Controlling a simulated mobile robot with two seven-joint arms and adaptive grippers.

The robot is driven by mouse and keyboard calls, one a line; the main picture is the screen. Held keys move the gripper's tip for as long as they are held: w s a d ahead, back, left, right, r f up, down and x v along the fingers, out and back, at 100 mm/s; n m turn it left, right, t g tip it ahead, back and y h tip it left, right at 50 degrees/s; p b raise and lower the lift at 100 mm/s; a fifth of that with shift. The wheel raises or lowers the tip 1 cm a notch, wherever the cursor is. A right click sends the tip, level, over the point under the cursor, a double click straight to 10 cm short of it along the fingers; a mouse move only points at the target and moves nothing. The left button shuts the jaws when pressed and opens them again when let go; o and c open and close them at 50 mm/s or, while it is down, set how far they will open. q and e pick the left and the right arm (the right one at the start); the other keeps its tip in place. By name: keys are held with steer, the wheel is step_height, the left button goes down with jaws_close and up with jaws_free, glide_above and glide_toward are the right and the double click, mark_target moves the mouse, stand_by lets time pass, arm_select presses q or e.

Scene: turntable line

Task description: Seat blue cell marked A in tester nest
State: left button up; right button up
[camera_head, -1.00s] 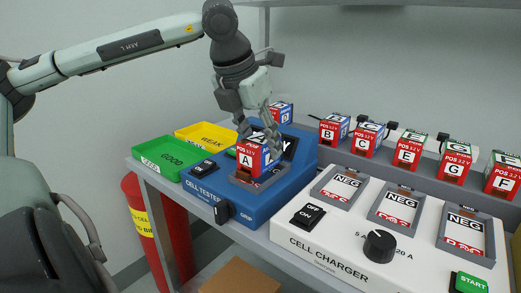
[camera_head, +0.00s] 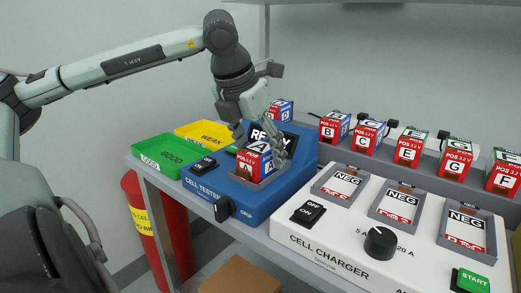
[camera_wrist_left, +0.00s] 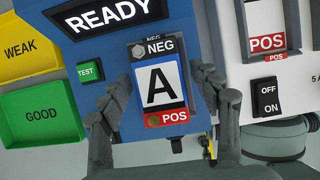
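My left gripper (camera_head: 262,140) is around the upper part of the cell. In the wrist view its fingers (camera_wrist_left: 165,90) are spread on both sides, with a narrow gap at each side. The cell's base is hidden inside the nest frame. My right gripper is out of view.
The tester's display (camera_wrist_left: 108,15) reads READY. A green GOOD tray (camera_head: 165,155) and yellow WEAK tray (camera_head: 205,134) lie to the left. The white cell charger (camera_head: 335,240) with empty nests is at right. Several other cells (camera_head: 410,147) stand on a rack behind.

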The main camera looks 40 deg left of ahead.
arm_select(q)
steer(key=shift+r, duration=0.2)
steer(key=v, duration=1)
steer(key=shift+s+r+p, duration=0.15)
steer(key=shift+r+p, duration=0.15)
steer(key=shift+s+d+r, duration=0.1)
steer(key=shift+s+r, duration=0.2)
steer(key=shift+r, duration=0.25)
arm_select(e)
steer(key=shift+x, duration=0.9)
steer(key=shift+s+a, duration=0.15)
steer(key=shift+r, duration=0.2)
